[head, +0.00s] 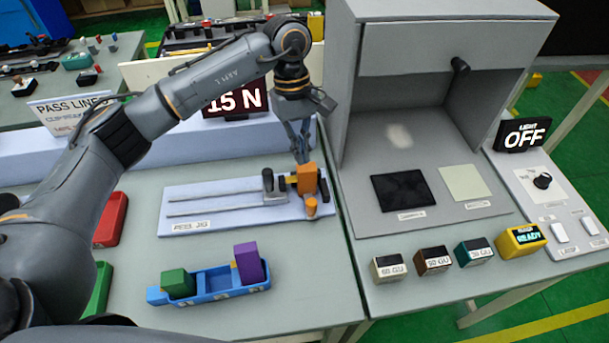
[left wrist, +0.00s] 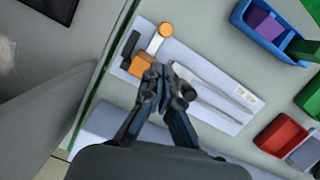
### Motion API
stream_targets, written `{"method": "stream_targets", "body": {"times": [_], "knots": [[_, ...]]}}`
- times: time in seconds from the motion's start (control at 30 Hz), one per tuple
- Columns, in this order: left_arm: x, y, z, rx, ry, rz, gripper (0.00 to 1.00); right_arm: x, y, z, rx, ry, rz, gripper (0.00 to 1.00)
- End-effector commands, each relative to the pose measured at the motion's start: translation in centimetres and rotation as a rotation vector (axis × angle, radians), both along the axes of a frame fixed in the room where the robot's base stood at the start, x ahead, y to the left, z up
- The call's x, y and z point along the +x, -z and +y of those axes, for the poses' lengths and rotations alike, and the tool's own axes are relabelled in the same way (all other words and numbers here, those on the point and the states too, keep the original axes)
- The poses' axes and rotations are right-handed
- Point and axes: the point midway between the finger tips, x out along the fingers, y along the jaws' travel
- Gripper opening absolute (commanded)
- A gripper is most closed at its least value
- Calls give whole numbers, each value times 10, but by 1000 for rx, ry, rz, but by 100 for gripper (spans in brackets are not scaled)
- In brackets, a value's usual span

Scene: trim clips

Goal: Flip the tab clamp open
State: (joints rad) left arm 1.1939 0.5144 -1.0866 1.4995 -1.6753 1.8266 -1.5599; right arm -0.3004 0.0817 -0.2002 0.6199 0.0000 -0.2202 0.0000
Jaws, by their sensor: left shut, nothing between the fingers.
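The peel jig (head: 240,210) is a pale plate with two rails on the bench. At its right end stands the tab clamp (head: 307,178), an orange block with a dark part beside it and an orange round knob (head: 311,207) on its near side. In the left wrist view the clamp block (left wrist: 136,65) shows with a pale lever (left wrist: 155,44) running out to the knob (left wrist: 165,29). My left gripper (head: 302,160) is shut and empty, pointing down just behind the clamp. In the left wrist view its fingertips (left wrist: 162,88) partly cover the plate beside the block. My right gripper is out of view.
A grey hooded booth (head: 345,130) stands close to the right of the jig. A blue tray (head: 220,296) with a green and a purple block lies in front. Several small labelled blocks stand at the front right. A red bin (head: 111,220) is at left.

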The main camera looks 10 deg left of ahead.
Motion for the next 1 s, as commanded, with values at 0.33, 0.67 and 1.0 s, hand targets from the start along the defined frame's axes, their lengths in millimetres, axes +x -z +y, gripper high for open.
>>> {"method": "stream_targets", "body": {"times": [0.33, 0.67, 1.0], "knots": [[-13, 52, -8, 1, 0, 7, 0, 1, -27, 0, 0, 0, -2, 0], [-19, 91, -14, 1, 0, 3, 0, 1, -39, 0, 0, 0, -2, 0], [-19, 94, -14, 0, 0, 1, 0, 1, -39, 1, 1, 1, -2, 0]]}}
